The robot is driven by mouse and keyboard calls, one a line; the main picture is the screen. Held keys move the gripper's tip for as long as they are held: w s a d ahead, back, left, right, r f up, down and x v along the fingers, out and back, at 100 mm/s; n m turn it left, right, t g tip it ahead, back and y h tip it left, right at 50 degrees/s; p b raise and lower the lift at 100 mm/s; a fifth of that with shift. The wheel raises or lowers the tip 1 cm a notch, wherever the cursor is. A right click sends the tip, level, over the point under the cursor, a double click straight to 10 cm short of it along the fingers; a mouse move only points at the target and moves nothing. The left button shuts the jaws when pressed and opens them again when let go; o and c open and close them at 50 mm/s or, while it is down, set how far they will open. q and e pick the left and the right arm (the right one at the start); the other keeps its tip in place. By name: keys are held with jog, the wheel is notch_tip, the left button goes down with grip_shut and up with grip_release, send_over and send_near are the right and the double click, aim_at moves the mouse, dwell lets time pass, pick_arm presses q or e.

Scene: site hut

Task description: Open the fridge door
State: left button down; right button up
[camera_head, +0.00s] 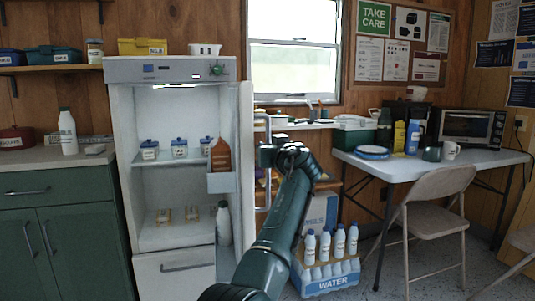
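The white fridge (120,180) stands left of centre with its inside in full view. Its door (246,150) is swung out to the right and seen nearly edge-on, with a door bin (221,182) on its inner face. A vertical grey door handle (268,192) runs along the door's outer side. My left arm rises from the bottom, and its gripper (266,156) is at the handle, seemingly closed around it. The fingertips are small and partly hidden by the wrist. My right gripper is not in view.
A crate of water bottles (330,284) stands on the floor right of my arm. A white folding table (430,162) and a beige chair (432,216) are farther right. A green cabinet (55,235) adjoins the fridge on the left. A closed drawer (175,278) is below the fridge compartment.

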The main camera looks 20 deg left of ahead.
pick_arm(q)
jog(key=shift+w+d, duration=0.15)
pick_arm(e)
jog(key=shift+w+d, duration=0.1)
pick_arm(q)
jog(key=c, duration=1.8)
grip_release()
jog(key=b+v, duration=0.3)
jog(key=v, duration=1)
jog(key=shift+d, duration=0.15)
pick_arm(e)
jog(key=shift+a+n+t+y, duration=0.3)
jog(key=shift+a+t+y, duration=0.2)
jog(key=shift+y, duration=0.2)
